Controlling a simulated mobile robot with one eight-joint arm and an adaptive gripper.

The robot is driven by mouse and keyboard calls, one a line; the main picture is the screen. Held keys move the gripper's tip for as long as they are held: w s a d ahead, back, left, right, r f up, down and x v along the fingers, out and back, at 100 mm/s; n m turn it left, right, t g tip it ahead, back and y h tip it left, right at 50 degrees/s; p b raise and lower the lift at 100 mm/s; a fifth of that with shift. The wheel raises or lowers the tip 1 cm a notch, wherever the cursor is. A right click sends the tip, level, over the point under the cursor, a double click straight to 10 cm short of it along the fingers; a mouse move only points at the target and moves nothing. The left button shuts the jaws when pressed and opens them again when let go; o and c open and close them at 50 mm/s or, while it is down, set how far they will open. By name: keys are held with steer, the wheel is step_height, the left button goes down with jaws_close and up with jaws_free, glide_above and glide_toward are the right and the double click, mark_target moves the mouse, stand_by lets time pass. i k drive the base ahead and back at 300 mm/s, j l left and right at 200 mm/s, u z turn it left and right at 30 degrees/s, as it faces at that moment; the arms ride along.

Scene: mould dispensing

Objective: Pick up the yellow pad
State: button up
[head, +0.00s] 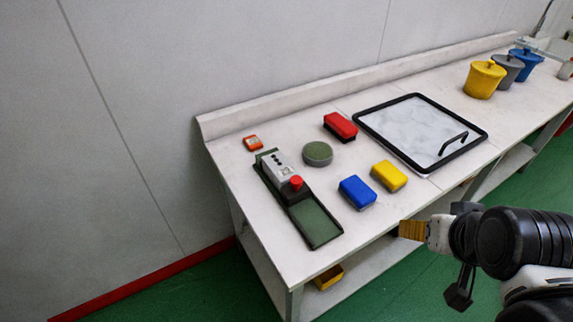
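The yellow pad (389,175) lies on the white bench in the head view, with a grey lower layer showing under its yellow top. It sits just right of a blue pad (357,192), with a small gap between them. My gripper (412,230) is at the lower right, in front of the bench's front edge and apart from the yellow pad. An ochre, ribbed piece shows at its tip; I cannot tell whether the fingers are open or shut.
A red brush-like block (340,126), a round green-topped pad (317,153) and a green tray device (315,222) with a red knob stand left. A framed panel with a handle (420,126) lies behind. Yellow (483,80), grey and blue lidded pots stand far right.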

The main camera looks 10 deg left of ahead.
mark_target(389, 177)
steer(key=i+l+z, duration=0.3)
steer(key=i+l, duration=0.5)
steer(key=i, duration=0.05)
